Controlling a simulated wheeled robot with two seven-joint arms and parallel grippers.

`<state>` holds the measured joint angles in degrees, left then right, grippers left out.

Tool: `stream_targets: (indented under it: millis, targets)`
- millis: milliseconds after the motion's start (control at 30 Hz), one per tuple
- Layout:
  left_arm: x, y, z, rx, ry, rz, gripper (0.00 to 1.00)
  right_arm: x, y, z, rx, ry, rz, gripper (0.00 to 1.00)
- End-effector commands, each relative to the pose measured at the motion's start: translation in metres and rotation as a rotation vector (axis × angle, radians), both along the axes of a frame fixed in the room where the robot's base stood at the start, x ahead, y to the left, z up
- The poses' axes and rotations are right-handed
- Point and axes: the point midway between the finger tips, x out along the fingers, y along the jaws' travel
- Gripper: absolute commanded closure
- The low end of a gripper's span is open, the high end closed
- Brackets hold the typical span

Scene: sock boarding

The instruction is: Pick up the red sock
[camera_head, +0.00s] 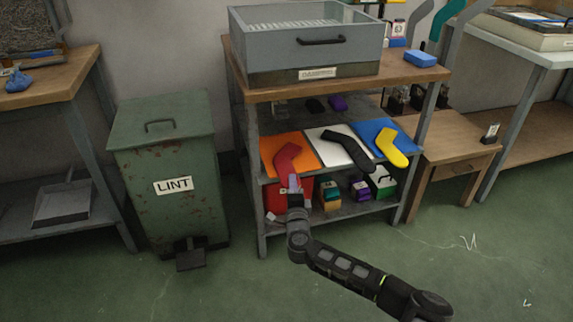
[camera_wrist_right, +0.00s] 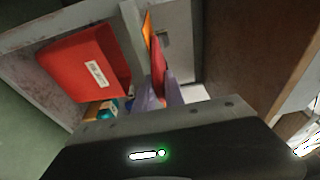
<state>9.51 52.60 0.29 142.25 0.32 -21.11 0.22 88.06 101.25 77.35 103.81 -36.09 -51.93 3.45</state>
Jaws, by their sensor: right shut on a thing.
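The red sock (camera_head: 287,157) lies on the orange board (camera_head: 271,149) on the shelf under the workbench, its lower end at the board's front edge. My right gripper (camera_head: 294,183) reaches up to that end from the front and is shut on it. In the right wrist view the sock (camera_wrist_right: 157,62) runs down between the two pale purple fingers of the gripper (camera_wrist_right: 162,93), with the orange board (camera_wrist_right: 147,27) behind it. Whether the sock is lifted off the board I cannot tell. My left gripper is not in view.
A black sock (camera_head: 346,150) on a white board and a yellow sock (camera_head: 392,149) on a blue board lie to the right. A red bin (camera_head: 276,197), also in the wrist view (camera_wrist_right: 85,65), stands on the shelf below. A green LINT bin (camera_head: 165,160) stands left.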

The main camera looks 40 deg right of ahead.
Motion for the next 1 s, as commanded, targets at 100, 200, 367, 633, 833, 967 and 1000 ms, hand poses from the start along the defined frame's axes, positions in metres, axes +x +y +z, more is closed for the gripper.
stream_targets:
  millis: [100,200,367,633,833,967,1000]
  targets:
    - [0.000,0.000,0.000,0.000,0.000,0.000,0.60,0.000,0.000,0.000,0.000,0.000,0.000,1.00]
    - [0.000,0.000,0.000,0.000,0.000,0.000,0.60,0.000,0.000,0.000,0.000,0.000,0.000,1.00]
    - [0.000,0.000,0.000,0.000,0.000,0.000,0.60,0.000,0.000,0.000,0.000,0.000,0.000,1.00]
    - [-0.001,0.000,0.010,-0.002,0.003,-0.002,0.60,0.000,0.000,0.020,-0.003,-0.002,0.000,1.00]
    - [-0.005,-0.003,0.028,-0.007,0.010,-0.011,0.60,0.000,0.000,0.060,-0.005,0.000,0.002,1.00]
    - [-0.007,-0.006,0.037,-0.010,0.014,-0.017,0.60,0.000,0.000,0.083,-0.004,0.000,0.001,1.00]
    - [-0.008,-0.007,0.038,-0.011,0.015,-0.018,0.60,0.000,0.000,0.089,-0.004,0.000,0.001,1.00]
